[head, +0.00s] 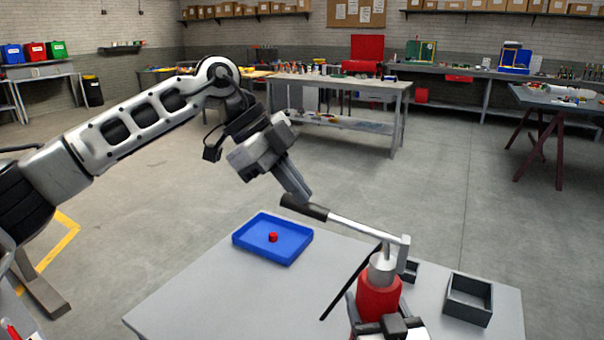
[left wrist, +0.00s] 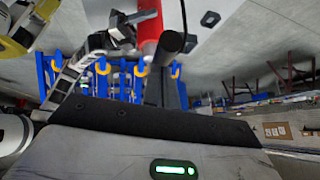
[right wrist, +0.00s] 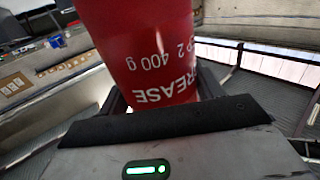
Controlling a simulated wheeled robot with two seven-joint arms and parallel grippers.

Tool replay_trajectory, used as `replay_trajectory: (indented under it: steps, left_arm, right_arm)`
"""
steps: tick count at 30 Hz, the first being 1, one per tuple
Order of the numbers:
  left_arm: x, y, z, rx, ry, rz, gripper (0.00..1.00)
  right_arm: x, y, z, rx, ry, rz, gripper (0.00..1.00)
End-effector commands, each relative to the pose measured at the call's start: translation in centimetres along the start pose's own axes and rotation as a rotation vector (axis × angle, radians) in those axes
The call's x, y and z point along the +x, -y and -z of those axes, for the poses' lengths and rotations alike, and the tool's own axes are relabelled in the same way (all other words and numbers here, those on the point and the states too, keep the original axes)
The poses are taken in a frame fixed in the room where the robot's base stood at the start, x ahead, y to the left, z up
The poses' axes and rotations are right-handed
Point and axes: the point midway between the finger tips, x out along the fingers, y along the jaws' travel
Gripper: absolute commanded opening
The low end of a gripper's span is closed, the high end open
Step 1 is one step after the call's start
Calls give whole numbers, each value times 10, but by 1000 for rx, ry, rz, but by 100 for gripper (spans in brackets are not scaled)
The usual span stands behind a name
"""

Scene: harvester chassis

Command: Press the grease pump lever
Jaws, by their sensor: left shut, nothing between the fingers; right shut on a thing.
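The grease pump has a red body (head: 376,298) with a silver cap and a silver lever (head: 355,229) ending in a black handle (head: 318,212). The lever reaches up and left from the cap. My left gripper (head: 305,196) is shut and empty, its fingertips just above the handle's end; I cannot tell whether they touch. The black handle (left wrist: 170,44) and red body (left wrist: 149,28) also show in the left wrist view. My right gripper (head: 388,326) is shut on the red body, whose printed label (right wrist: 150,60) fills the middle of the right wrist view.
A light table (head: 205,300) lies below, with a blue tray (head: 285,254) holding a small red piece (head: 273,237) and a dark open box (head: 470,312) at right. A thin black hose (head: 348,285) hangs beside the pump. Workbenches (head: 340,84) stand farther back.

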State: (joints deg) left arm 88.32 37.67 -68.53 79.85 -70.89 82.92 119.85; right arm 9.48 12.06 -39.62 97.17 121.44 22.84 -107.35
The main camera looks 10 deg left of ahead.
Motion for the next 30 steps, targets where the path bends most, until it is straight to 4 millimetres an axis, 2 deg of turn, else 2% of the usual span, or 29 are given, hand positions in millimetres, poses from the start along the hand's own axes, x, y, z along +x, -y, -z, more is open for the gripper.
replay_trajectory:
  steps: [3,12,18,30]
  left_arm:
    - [11,-5,-16,-20,-84,7,0]
    - [37,-12,-43,-47,-282,34,0]
    - [50,-15,-52,-56,-367,47,0]
    - [58,-18,-58,-64,-407,52,0]
  right_arm:
    - [-1,0,-2,-1,3,1,0]
    - [-1,0,-2,0,3,1,0]
    - [-1,0,-2,0,3,1,0]
    - [-1,1,-1,0,2,3,0]
